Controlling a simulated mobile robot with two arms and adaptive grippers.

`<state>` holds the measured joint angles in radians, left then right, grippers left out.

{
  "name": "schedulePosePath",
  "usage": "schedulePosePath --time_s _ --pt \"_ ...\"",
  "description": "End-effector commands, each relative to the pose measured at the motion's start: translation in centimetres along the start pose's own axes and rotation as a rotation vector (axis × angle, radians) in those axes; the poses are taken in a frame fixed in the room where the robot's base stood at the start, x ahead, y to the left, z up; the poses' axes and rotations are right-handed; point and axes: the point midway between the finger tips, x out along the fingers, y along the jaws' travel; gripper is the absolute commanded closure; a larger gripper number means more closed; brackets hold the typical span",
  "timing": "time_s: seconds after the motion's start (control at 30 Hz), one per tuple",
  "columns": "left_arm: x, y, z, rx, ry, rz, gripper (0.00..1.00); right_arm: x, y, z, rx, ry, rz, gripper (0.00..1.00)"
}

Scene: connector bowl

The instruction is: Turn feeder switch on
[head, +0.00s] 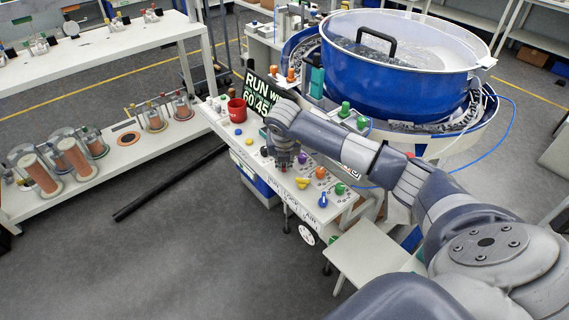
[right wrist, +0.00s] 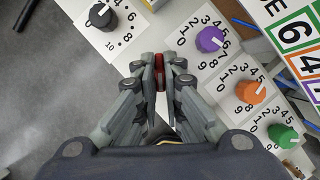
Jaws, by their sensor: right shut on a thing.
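The white control panel (head: 262,168) runs along the front of the machine, with several coloured knobs and small printed labels. My right gripper (head: 284,164) is low over the middle of its front edge. In the right wrist view my right gripper (right wrist: 160,78) is closed, with a small red part (right wrist: 159,63) between its fingertips. This looks like a switch lever, but the fingers hide most of it, so I cannot tell its position. No label on it is readable. My left gripper is not in view.
A purple knob (right wrist: 209,39), an orange knob (right wrist: 250,91) and a green knob (right wrist: 282,135) sit right of the fingers; a black knob (right wrist: 102,16) is at upper left. The blue feeder bowl (head: 392,75) is behind.

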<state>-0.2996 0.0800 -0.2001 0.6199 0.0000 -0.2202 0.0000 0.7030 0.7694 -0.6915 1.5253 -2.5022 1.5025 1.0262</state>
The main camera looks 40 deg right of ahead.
Motion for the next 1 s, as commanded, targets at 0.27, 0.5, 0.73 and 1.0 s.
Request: schedulePosePath --time_s 0.27,0.5,0.73,1.0 --pt "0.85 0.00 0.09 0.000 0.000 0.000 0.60 -0.02 0.13 0.15 0.096 -0.003 -0.038 1.00" --pt "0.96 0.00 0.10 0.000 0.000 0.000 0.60 -0.07 0.14 0.13 0.121 -0.001 -0.048 1.00" --pt "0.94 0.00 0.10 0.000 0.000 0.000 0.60 -0.08 0.14 0.13 0.123 -0.001 -0.048 1.00" --pt "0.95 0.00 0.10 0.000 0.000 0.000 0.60 -0.06 0.13 0.11 0.121 -0.001 -0.048 0.72"
